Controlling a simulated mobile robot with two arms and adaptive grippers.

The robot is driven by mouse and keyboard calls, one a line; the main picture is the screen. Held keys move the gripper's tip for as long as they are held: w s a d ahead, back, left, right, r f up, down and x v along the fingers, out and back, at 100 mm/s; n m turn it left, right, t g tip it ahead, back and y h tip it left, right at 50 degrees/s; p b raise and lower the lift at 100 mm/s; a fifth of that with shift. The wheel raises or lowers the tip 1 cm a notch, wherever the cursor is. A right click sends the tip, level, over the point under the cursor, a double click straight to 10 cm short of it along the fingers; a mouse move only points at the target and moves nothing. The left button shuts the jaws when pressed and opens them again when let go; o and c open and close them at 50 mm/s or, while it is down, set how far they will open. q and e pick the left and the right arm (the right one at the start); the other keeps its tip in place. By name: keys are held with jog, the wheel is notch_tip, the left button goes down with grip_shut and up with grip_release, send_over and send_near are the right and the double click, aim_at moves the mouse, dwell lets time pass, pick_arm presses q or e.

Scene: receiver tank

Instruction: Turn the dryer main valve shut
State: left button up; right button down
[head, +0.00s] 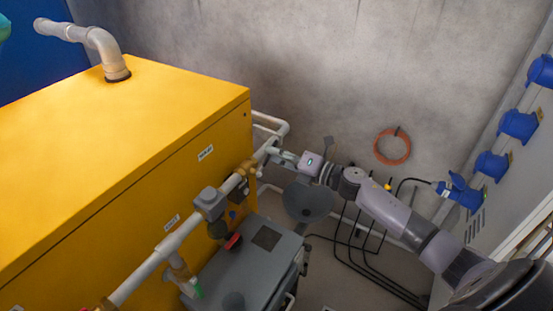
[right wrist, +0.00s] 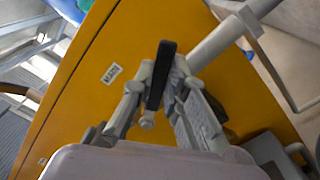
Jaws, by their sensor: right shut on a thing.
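The yellow dryer cabinet (head: 130,130) fills the left of the head view and lies behind my gripper in the right wrist view (right wrist: 75,100). A grey pipe (head: 180,235) runs along its side, with a brass valve body (head: 247,168) near the far corner. My right gripper (head: 275,155) is at the pipe's far end, beside that corner. In the right wrist view its fingers (right wrist: 160,85) are shut on a dark, flat valve lever (right wrist: 164,58). The lever's pivot is hidden by the fingers. My left gripper is not in view.
A grey box-shaped unit (head: 255,262) stands on the floor beside the dryer. Blue sockets (head: 490,165) line the right wall, and an orange hose coil (head: 392,146) hangs on the back wall. Black cables (head: 350,245) cross the floor. White pipe (head: 270,120) bends behind the gripper.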

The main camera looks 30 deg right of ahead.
jog(key=s+a+r+n+b, duration=0.2)
jog(key=a+n, duration=0.3)
jog(key=n, duration=0.7)
jog(key=shift+s+a+r+b, duration=0.2)
jog(key=shift+s+r+b, duration=0.2)
jog(key=shift+s+r, duration=0.3)
jog(key=shift+w, duration=0.1)
jog(key=c, duration=1.6)
grip_release()
jog(key=shift+r, duration=0.1)
jog(key=v, duration=1.2)
jog(key=shift+a, duration=0.1)
